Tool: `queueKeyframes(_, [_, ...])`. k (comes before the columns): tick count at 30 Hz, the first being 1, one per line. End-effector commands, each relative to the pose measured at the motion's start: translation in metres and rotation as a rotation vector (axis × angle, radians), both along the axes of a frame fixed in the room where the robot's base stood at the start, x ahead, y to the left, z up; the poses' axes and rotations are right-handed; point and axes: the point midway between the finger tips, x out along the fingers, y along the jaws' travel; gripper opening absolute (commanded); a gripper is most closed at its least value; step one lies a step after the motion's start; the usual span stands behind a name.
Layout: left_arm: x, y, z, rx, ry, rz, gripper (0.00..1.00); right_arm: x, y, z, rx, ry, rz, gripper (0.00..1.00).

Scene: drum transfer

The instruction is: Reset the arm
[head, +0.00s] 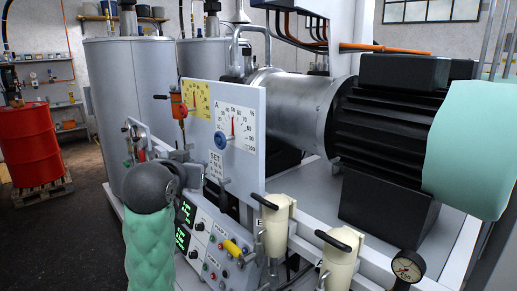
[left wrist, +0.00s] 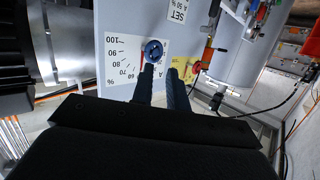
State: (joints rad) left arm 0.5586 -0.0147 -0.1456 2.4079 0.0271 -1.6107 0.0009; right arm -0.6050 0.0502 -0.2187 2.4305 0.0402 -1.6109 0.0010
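My left arm rises from the bottom left of the head view, its grey wrist (head: 150,186) in front of the instrument panel; its fingers are hard to make out there. In the left wrist view my left gripper (left wrist: 161,72) has its two dark fingers apart, with nothing seen between them. The fingertips point at the white panel, close to the blue knob (left wrist: 153,50); I cannot tell whether they touch it. The knob (head: 222,140) sits under a percent scale with a red pointer.
A grey lever (head: 224,186) hangs below the SET label. An orange-handled device (head: 179,106) is at the panel's left edge. A control box (head: 205,240) and two cream handled canisters (head: 276,225) stand below. A large motor (head: 395,110) fills the right. A red drum (head: 27,140) stands far left.

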Motion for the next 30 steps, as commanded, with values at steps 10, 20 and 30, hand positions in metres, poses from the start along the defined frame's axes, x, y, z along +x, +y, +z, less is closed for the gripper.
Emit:
queueKeyframes(10, [-0.025, -0.01, -0.146, 0.023, 0.232, -0.03, 0.16, 0.0, 0.0, 0.002, 0.002, -0.001, -0.004, 0.36])
queueKeyframes(20, [-0.077, -0.015, -0.273, 0.041, 0.452, -0.048, 0.16, 0.0, -0.005, 0.002, -0.011, -0.002, 0.004, 0.36])
queueKeyframes(30, [-0.158, -0.018, -0.392, 0.054, 0.686, -0.065, 0.16, 0.0, -0.004, 0.004, -0.008, -0.002, 0.0, 0.36])
